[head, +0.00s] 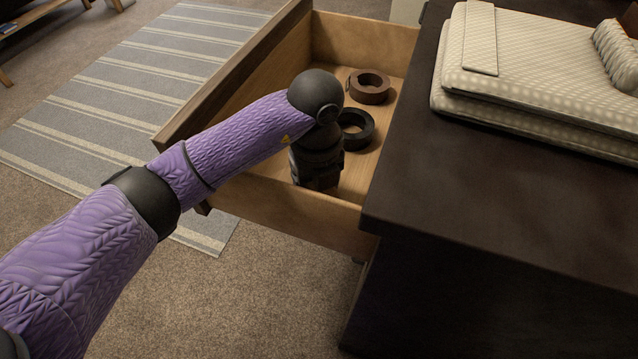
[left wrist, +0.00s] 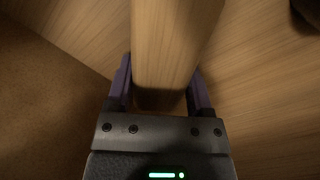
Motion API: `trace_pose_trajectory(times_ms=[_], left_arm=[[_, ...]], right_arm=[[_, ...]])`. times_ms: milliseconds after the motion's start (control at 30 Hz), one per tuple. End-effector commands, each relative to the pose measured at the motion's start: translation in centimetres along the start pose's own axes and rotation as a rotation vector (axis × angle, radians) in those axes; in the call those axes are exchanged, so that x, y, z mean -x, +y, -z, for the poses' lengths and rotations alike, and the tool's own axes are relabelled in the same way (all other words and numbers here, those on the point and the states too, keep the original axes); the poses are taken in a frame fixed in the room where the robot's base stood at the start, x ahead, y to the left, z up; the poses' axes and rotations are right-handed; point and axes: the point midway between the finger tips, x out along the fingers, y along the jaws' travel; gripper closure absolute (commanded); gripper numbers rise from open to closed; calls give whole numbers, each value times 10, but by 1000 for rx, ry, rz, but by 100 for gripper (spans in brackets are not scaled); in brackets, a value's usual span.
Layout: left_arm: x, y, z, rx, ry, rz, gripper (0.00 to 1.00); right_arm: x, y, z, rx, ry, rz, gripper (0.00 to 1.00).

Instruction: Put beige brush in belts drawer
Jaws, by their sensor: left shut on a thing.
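The belts drawer (head: 290,215) is pulled open, with a brown rolled belt (head: 370,88) and a black rolled belt (head: 366,133) on its floor. My left gripper (head: 316,182) points down inside the drawer, close to its near side wall. In the left wrist view my left gripper (left wrist: 160,100) is shut on the beige brush (left wrist: 178,45), a smooth wood-coloured block between the purple fingers. The brush is low over the drawer floor; I cannot tell if it touches. In the head view my gripper and wrist hide the brush. My right gripper is not in view.
The dark desk top (head: 470,180) lies to the right of the drawer, with stacked patterned cushions (head: 540,75) on it. The drawer front (head: 235,75) stands at the left, over a striped rug (head: 130,85). Drawer floor is free around the belts.

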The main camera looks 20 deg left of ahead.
Motion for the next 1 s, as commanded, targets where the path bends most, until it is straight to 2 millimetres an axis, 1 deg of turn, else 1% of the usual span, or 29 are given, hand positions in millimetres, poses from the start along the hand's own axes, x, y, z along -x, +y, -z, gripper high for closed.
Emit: trace_pose_trajectory(times_ms=[100, 200, 233, 267, 300, 367, 400, 567, 633, 667, 733, 800, 900, 1000], left_arm=[[2, 0, 0, 0, -1, 0, 100], [0, 0, 0, 0, -1, -1, 100], [0, 0, 0, 0, -1, -1, 29], [0, 0, 0, 0, -1, -1, 22], [0, 0, 0, 0, -1, -1, 14], [0, 0, 0, 0, -1, -1, 1], [0, 0, 0, 0, -1, -1, 0], [0, 0, 0, 0, -1, -1, 0], [4, 0, 0, 0, -2, 1, 0], [11, 0, 0, 0, -3, 2, 0], [31, 0, 0, 0, -8, 4, 0], [55, 0, 0, 0, -9, 7, 0], [85, 0, 0, 0, -9, 8, 0], [107, 0, 0, 0, -8, 5, 0]], right_arm=[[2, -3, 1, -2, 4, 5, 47], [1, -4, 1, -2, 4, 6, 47], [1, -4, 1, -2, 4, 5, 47], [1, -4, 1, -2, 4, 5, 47], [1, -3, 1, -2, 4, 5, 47], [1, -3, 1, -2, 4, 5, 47], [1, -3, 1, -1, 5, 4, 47], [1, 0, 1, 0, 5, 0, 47], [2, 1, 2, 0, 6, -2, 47], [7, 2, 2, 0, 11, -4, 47], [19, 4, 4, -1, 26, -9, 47], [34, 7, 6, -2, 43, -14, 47], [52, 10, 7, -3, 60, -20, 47], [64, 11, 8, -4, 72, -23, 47]])
